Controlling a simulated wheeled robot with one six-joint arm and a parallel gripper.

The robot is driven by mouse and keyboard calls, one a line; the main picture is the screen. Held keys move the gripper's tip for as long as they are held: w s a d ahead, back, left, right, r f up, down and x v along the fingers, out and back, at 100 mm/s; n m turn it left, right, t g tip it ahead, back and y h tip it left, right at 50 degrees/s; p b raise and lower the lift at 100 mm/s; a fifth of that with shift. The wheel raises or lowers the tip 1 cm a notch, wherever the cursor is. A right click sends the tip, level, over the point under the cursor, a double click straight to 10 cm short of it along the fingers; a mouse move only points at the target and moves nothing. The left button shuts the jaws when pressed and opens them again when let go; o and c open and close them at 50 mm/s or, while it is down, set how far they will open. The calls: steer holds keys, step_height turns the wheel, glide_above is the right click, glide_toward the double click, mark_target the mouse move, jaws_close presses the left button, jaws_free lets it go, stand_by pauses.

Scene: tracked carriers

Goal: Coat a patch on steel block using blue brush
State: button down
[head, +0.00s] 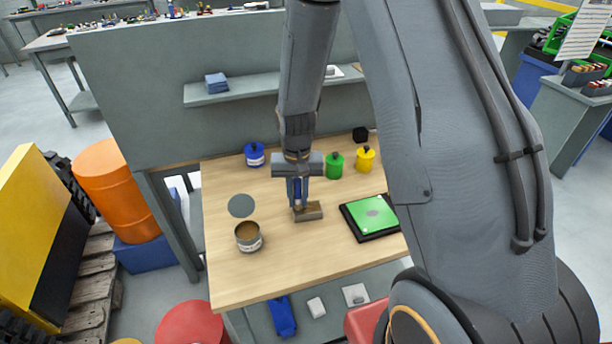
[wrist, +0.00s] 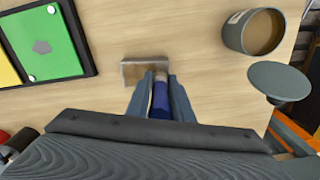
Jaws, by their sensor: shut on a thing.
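My gripper (head: 298,193) is shut on the blue brush (wrist: 160,98), which points down between the fingers. The steel block (head: 308,213) lies on the wooden table directly below. In the wrist view the block (wrist: 132,70) looks grey with a brownish face. The brush tip overlaps the block's edge there; I cannot tell whether it touches. An open tin (head: 248,240) with brown contents stands to the left of the block. The tin also shows at the upper right of the wrist view (wrist: 235,37).
A grey disc (head: 241,205) is beside the tin. A black tray (head: 363,235) with a green panel (head: 372,216) lies right of the block. Blue (head: 254,155), green (head: 334,166) and yellow (head: 365,159) pots stand behind. The table's front left (head: 235,285) is clear.

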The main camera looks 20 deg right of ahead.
mark_target(297, 182)
steer(key=shift+s+d, duration=0.15)
steer(key=shift+d, duration=0.95)
steer(key=shift+s+a, duration=0.25)
steer(key=shift+a, duration=0.05)
steer(key=shift+w+a+p, duration=0.15)
steer(key=shift+a, duration=0.8)
steer(key=shift+w+a+p, duration=0.1)
steer(key=shift+a+p, duration=0.05)
steer(key=shift+a, duration=0.75)
steer(key=d, duration=0.4)
steer(key=shift+s, duration=0.15)
steer(key=shift+d+r+p, duration=0.1)
steer(key=shift+r+p, duration=0.15)
steer(key=shift+p, duration=0.15)
steer(key=shift+r+p, duration=0.3)
steer(key=shift+r, duration=0.65)
steer(key=shift+s+r, duration=0.1)
steer(key=shift+r, duration=0.2)
steer(key=shift+r+p, duration=1.55)
steer(key=shift+r, duration=0.95)
